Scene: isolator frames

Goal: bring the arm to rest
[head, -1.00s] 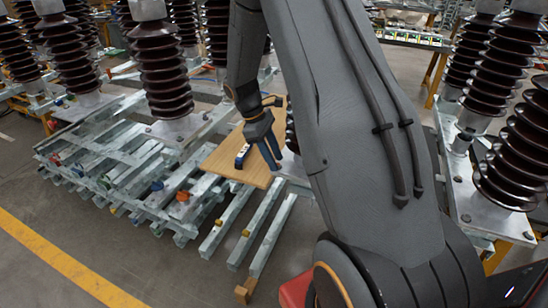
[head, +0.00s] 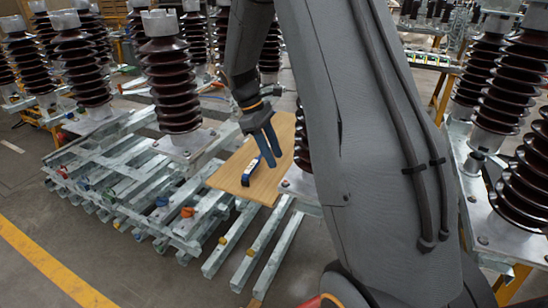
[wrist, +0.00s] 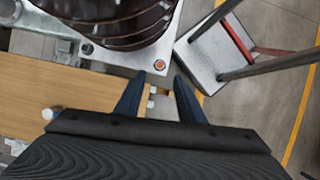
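My gripper (head: 273,160) has two blue fingers and hangs over the wooden board (head: 228,178) in the head view. In the wrist view my gripper (wrist: 158,80) shows its two fingers apart with nothing between them. A small blue, white and dark object (head: 250,172) lies on the board, to the left of the fingertips and apart from them. The board also shows at the left of the wrist view (wrist: 70,88). My arm reaches across the middle of the head view and hides part of the scene behind it.
A brown ribbed insulator on a metal plate (wrist: 150,56) is close ahead of the fingers. Another insulator (head: 168,90) stands on the steel frames (head: 120,185) at left, and more stand at right (head: 520,140). A grey and red stool-like object (wrist: 215,55) stands on the floor.

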